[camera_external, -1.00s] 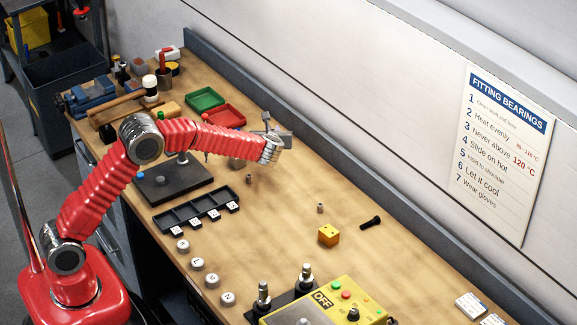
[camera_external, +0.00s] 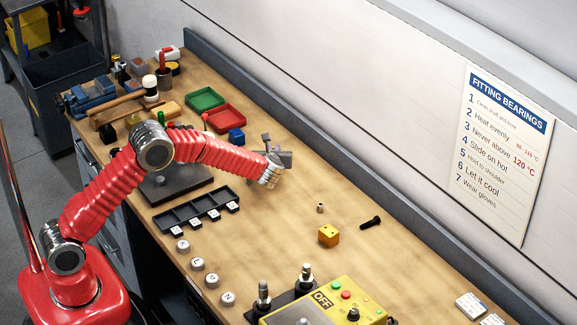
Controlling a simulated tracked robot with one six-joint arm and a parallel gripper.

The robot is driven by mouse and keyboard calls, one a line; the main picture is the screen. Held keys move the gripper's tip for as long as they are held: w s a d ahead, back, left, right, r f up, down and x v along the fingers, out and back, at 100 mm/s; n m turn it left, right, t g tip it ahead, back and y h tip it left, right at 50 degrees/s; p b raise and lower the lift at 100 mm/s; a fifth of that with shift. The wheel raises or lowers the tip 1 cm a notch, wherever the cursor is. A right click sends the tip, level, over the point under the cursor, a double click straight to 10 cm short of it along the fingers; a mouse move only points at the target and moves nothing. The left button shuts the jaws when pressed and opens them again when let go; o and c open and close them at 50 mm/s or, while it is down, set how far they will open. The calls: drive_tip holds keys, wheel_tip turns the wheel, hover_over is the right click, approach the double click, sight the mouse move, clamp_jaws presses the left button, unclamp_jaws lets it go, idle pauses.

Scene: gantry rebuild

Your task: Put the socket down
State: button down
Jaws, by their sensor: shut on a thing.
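My gripper (camera_external: 270,179) is at the end of my red arm, over the bench between the black tray and the back wall. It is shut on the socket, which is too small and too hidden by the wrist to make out. I cannot tell how far its lower end is from the bench top. A small metal cylinder (camera_external: 320,208) stands on the bench to the right of the gripper.
The wooden bench (camera_external: 380,265) has free room around the gripper and to its right. A yellow block (camera_external: 328,235) and a black bolt (camera_external: 370,222) lie to the right. A black compartment tray (camera_external: 196,211) is at lower left.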

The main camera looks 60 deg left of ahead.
drive_tip(key=shift+f, duration=1.2)
drive_tip(key=shift+f, duration=0.2)
drive_tip(key=c, duration=1.9)
unclamp_jaws()
drive_tip(key=shift+f, duration=0.15)
drive_tip(key=shift+o, duration=0.7)
drive_tip(key=shift+s+f, duration=0.1)
drive_tip(key=shift+s, duration=0.05)
drive_tip(key=shift+a, duration=0.1)
drive_tip(key=shift+s+r, duration=0.1)
drive_tip(key=shift+r, duration=0.15)
drive_tip(key=v, duration=1.2)
drive_tip(key=shift+r, duration=0.2)
